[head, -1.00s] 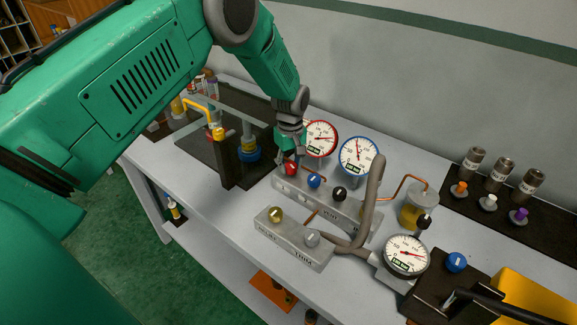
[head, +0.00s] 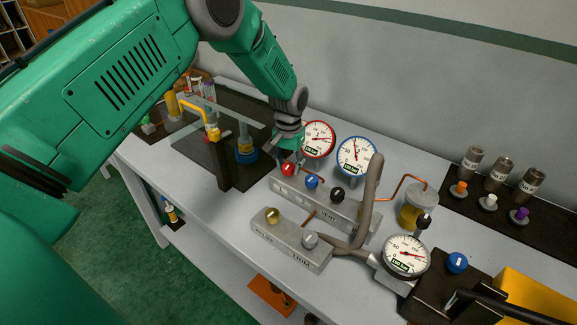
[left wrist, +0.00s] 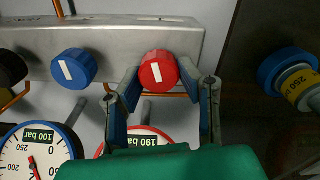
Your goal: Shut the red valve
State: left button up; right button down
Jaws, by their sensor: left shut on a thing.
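The red valve (head: 288,169) is a round knob with a white mark, at the left end of a grey manifold block (head: 345,212). In the left wrist view the red valve (left wrist: 158,70) sits between the fingers of my left gripper (left wrist: 165,82), its white mark tilted slightly from upright. My left gripper (head: 284,158) comes down from behind the valve and is shut on it. Beside it on the block are a blue knob (head: 312,181) and a black knob (head: 337,194). The red-rimmed gauge (head: 319,139) stands just behind. My right gripper is not seen.
A blue-rimmed gauge (head: 356,157) and a grey hose (head: 368,200) stand to the right. A front block (head: 291,240) carries a gold and a silver knob. A dark plate with a blue-collared fitting (head: 246,151) lies left. The table's front left is clear.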

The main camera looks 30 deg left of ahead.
aim_at(287, 166)
pick_arm(q)
jog(key=shift+s+d+m, duration=0.1)
jog(key=shift+s+m, duration=0.05)
jog(key=shift+m, duration=1.15)
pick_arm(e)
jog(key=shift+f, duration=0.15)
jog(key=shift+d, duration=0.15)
pick_arm(q)
jog(key=o, duration=1)
jog(key=shift+o, duration=0.7)
jog(key=shift+s+r, duration=0.15)
jog(key=shift+s, duration=0.1)
jog(key=shift+w+r, duration=0.15)
jog(key=shift+w, duration=0.05)
notch_tip(287, 166, up, 12)
jog(key=shift+f, duration=0.2)
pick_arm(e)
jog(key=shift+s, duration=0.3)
pick_arm(q)
jog(key=shift+s, duration=0.1)
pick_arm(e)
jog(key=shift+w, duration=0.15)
